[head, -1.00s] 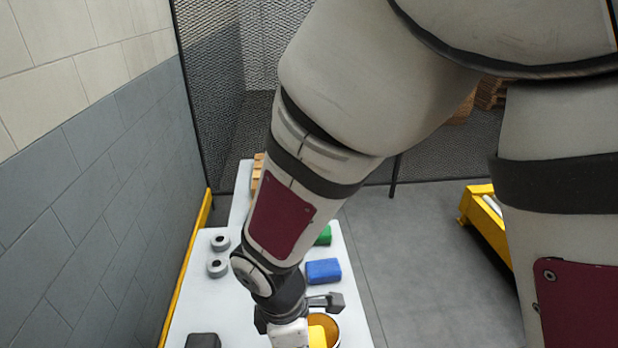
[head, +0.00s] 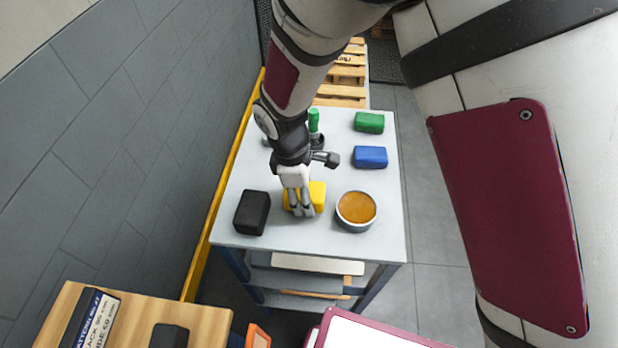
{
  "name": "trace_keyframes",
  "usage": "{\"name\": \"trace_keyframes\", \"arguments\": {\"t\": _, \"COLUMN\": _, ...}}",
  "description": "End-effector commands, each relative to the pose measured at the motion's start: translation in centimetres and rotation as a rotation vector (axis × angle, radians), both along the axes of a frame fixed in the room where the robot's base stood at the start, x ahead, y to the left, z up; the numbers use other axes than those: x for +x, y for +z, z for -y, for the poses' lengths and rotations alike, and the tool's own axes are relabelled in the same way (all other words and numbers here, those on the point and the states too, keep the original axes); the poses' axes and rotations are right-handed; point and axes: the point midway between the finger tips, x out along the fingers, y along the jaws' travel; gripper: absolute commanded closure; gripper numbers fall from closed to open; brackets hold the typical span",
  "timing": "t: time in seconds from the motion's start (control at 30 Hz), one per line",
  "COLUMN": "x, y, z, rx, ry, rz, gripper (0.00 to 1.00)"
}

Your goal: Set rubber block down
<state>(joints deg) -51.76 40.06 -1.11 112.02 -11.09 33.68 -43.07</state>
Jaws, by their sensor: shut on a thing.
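My gripper (head: 301,212) points down over the near part of the light table (head: 330,235) and is shut on a yellow block (head: 318,194). Yellow shows on both sides of the fingers, which hide its middle. The block is low over the tabletop; I cannot tell whether its underside touches it. A black block (head: 252,212) stands to the left of the gripper, apart from it. No label shows which block is rubber.
A round tin with an amber top (head: 356,208) stands close to the right of the yellow block. A blue block (head: 370,157), a green block (head: 369,122) and a green cylinder (head: 313,120) are farther back. A wooden bench (head: 190,315) is at the lower left.

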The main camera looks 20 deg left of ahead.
Motion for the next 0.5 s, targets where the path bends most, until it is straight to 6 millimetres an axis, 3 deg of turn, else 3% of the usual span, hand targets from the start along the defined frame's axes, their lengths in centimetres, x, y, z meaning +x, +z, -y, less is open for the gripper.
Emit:
{"name": "trace_keyframes", "arguments": {"t": 0.27, "x": 0.04, "y": -0.24, "z": -0.01, "rx": 0.001, "ry": 0.0, "rz": 0.0, "gripper": 0.9}}
{"name": "trace_keyframes", "arguments": {"t": 0.3, "x": 0.01, "y": -0.32, "z": 0.01, "rx": 0.0, "ry": 0.0, "rz": 0.0, "gripper": 0.48}}
{"name": "trace_keyframes", "arguments": {"t": 0.4, "x": -0.01, "y": -0.26, "z": 0.0, "rx": 0.0, "ry": 0.0, "rz": 0.0, "gripper": 0.3}}
{"name": "trace_keyframes", "arguments": {"t": 0.5, "x": -0.01, "y": -0.25, "z": 0.0, "rx": 0.0, "ry": 0.0, "rz": 0.0, "gripper": 0.3}}
